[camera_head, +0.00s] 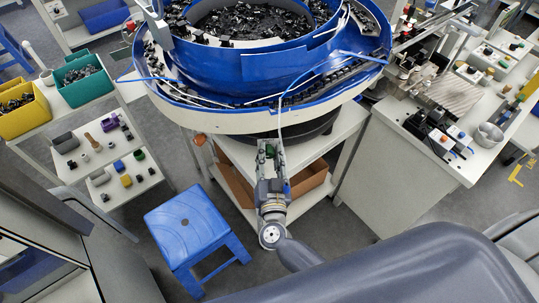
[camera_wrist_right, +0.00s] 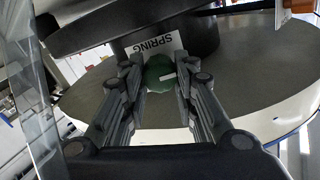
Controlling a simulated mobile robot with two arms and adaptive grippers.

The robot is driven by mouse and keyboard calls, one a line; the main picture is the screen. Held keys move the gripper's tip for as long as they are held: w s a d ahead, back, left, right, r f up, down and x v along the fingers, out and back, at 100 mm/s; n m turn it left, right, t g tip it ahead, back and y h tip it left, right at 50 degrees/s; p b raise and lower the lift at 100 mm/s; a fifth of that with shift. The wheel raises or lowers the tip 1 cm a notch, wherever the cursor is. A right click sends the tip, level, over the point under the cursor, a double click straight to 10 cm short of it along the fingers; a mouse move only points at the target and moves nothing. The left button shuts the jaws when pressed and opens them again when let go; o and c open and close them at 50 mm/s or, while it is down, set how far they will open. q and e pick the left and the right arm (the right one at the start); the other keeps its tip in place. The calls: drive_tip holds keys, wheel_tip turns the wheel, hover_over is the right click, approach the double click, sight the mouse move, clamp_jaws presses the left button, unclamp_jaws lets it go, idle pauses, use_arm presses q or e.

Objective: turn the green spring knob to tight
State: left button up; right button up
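The green spring knob (camera_wrist_right: 158,74) shows in the right wrist view, on the dark base under the bowl, beside a white label reading SPRING (camera_wrist_right: 153,44), which appears upside down. A white pointer mark on the knob points to the right of the picture. My right gripper (camera_wrist_right: 157,78) has one finger on each side of the knob, and both fingertips appear to touch it. My left gripper is not in view.
The blue feeder bowl (camera_head: 205,75) full of black parts overhangs my right gripper. A shelf with a cardboard box (camera_head: 312,178) is below. A blue stool (camera_head: 186,220) stands to the left, a white workbench (camera_head: 400,150) to the right.

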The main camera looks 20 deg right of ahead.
drive_tip(key=shift+m, duration=0.3)
drive_tip(key=m, duration=0.3)
drive_tip(key=shift+f+m, duration=0.1)
drive_tip(key=shift+m, duration=0.2)
drive_tip(key=m+b, duration=0.1)
drive_tip(key=m, duration=0.3)
drive_tip(key=shift+d+f, duration=0.1)
drive_tip(key=m+b, duration=0.2)
drive_tip(key=m, duration=0.3)
drive_tip(key=shift+f+m, duration=0.1)
drive_tip(key=shift+m, duration=0.3)
drive_tip(key=shift+m+b, duration=0.65)
drive_tip(key=shift+m, duration=1.25)
drive_tip(key=o, duration=1)
drive_tip(key=shift+o, duration=0.2)
drive_tip(key=shift+s, duration=0.1)
